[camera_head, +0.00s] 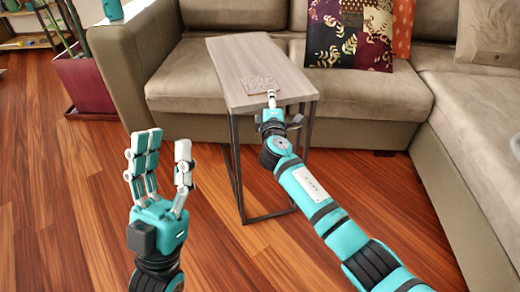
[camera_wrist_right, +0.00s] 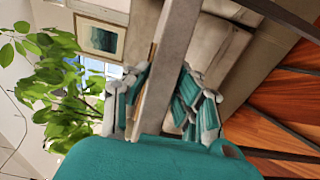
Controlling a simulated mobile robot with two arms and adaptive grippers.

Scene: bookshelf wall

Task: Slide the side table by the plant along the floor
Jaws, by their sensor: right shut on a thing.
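The side table (camera_head: 240,60) has a grey-brown wooden top and a dark metal frame, and stands upright on the floor in front of the sofa. A small patterned item (camera_head: 261,85) lies on its top near the front edge. My right gripper (camera_head: 271,103) is at the table's near edge. In the right wrist view, its fingers (camera_wrist_right: 160,105) sit on both sides of the tabletop (camera_wrist_right: 167,65), shut on it. My left gripper (camera_head: 165,160) is raised left of the table, fingers spread, open and empty. The plant (camera_head: 70,22) stands in a dark red pot (camera_head: 84,78) at the upper left.
A beige sofa (camera_head: 178,75) runs behind the table, and its chaise (camera_head: 455,140) closes off the right side. Patterned cushions (camera_head: 350,32) rest on it. Wooden floor (camera_head: 60,190) is clear at left, between the pot and my left gripper.

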